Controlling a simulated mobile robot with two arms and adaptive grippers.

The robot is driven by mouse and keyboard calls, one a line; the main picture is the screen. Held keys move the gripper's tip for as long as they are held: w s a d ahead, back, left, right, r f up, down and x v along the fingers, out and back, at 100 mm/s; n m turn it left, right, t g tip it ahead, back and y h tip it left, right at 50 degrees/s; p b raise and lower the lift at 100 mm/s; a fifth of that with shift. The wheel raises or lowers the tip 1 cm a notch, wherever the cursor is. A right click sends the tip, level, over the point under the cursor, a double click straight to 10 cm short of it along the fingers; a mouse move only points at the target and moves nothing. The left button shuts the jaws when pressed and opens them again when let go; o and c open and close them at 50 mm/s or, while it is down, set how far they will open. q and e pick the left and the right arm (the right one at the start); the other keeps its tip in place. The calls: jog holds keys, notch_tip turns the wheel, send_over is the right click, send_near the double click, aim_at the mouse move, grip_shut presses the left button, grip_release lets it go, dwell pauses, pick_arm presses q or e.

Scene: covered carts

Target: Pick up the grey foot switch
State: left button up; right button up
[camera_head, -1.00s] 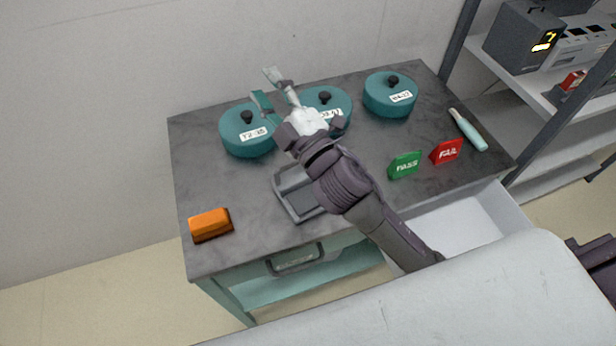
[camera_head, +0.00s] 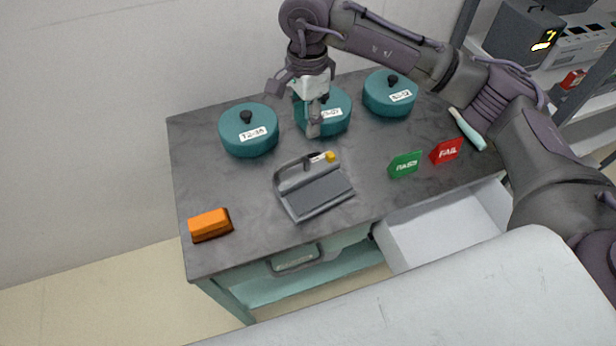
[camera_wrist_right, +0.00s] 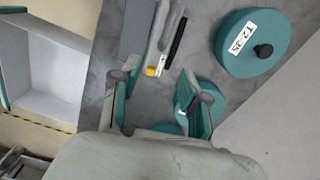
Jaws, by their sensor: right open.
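A grey device (camera_head: 318,196) with a flat dark plate, a raised handle-like bar and a small yellow part stands on the cart top. It may be the foot switch; I cannot tell for sure. It shows partly in the right wrist view (camera_wrist_right: 165,35), ahead of the fingers. My right gripper (camera_head: 308,128) points down behind the device, in front of the middle teal cover (camera_head: 338,118), and partly hides that cover. In the wrist view the right gripper's fingers (camera_wrist_right: 157,100) are apart, with nothing held between them. My left gripper does not show.
Teal knobbed covers stand left (camera_head: 249,143) and right (camera_head: 390,104) of the middle one. An orange block (camera_head: 210,223), green PASS sign (camera_head: 404,165), red FAIL sign (camera_head: 446,151) and teal-handled tool (camera_head: 468,130) lie around. An open drawer (camera_head: 440,235) juts out in front. A shelf is at right.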

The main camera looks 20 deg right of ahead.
aim_at(305, 155)
jog(key=f, duration=0.2)
jog(key=f+p, duration=0.1)
jog(key=f, duration=0.5)
jog(key=shift+d+f+p, duration=0.15)
jog(key=shift+d+p, duration=0.1)
jog(key=shift+p, duration=0.15)
jog(key=f, duration=0.1)
jog(key=f+p, duration=0.1)
jog(key=f, duration=0.1)
jog(key=f+p, duration=0.1)
jog(key=shift+w+a+f, duration=0.25)
jog(key=shift+w+f, duration=0.05)
jog(key=shift+f, duration=0.4)
grip_shut()
jog(key=shift+r, duration=0.1)
